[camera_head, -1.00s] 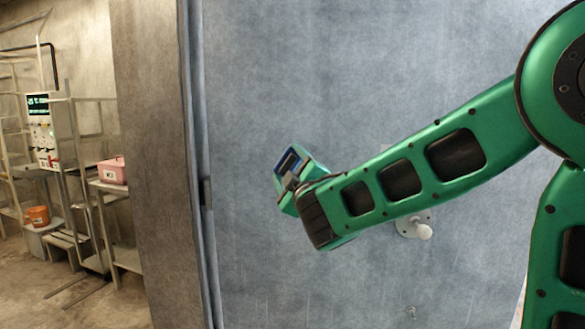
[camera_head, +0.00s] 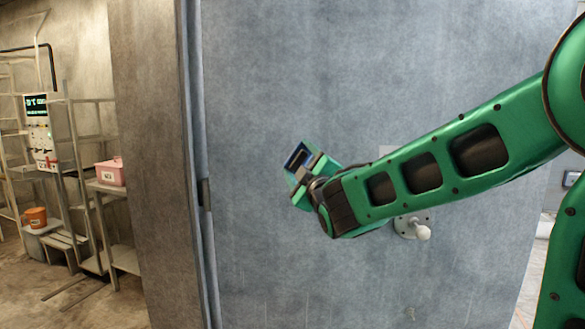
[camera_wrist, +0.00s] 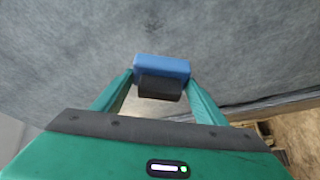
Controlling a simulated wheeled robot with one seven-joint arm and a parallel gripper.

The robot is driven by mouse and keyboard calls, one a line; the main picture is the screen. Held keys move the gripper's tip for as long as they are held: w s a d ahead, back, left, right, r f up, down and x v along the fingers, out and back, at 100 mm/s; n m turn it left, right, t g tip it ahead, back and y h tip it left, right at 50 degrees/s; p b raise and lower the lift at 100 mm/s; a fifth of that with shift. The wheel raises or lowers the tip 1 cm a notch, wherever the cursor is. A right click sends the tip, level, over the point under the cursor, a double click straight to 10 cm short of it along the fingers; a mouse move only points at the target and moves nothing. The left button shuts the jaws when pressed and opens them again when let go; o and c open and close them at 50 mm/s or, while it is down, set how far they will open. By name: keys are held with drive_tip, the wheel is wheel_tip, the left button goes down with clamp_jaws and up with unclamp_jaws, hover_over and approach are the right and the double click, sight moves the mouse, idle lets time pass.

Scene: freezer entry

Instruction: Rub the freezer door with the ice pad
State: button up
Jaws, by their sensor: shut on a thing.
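The grey freezer door (camera_head: 270,90) fills most of the head view, with a white handle knob (camera_head: 422,231) on a round plate behind and below my arm. My gripper (camera_head: 300,162) is in front of the door, left of the knob. In the wrist view my gripper (camera_wrist: 160,88) is shut on the ice pad (camera_wrist: 162,68), a blue block with a dark part on its near side. In the head view the pad (camera_head: 297,154) shows only in part. The pad faces the door; I cannot tell whether it touches it.
The door's left edge and frame (camera_head: 165,200) run down the left. Beyond stand metal shelves with a pink box (camera_head: 111,173), an orange bucket (camera_head: 37,217) and a display panel (camera_head: 38,105). The door surface above and left of my gripper is clear.

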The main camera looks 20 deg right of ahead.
drive_tip(key=shift+w+d+r, duration=0.1)
drive_tip(key=shift+w+d, duration=0.25)
drive_tip(key=shift+w, duration=0.6)
drive_tip(key=shift+w+d+f, duration=0.1)
drive_tip(key=shift+w+d, duration=0.25)
drive_tip(key=shift+w, duration=0.6)
drive_tip(key=shift+w+d+r, duration=0.1)
drive_tip(key=shift+w+d, duration=0.25)
drive_tip(key=shift+w, duration=0.6)
drive_tip(key=shift+w+d, duration=0.3)
drive_tip(key=shift+w, duration=0.6)
drive_tip(key=s+d, duration=0.2)
drive_tip(key=d, duration=0.4)
drive_tip(key=shift+s+d, duration=0.15)
drive_tip(key=shift+d, duration=0.25)
drive_tip(key=shift+a, duration=0.1)
drive_tip(key=w+a, duration=0.2)
drive_tip(key=a, duration=0.4)
drive_tip(key=shift+w+a, duration=0.15)
drive_tip(key=shift+a, duration=0.2)
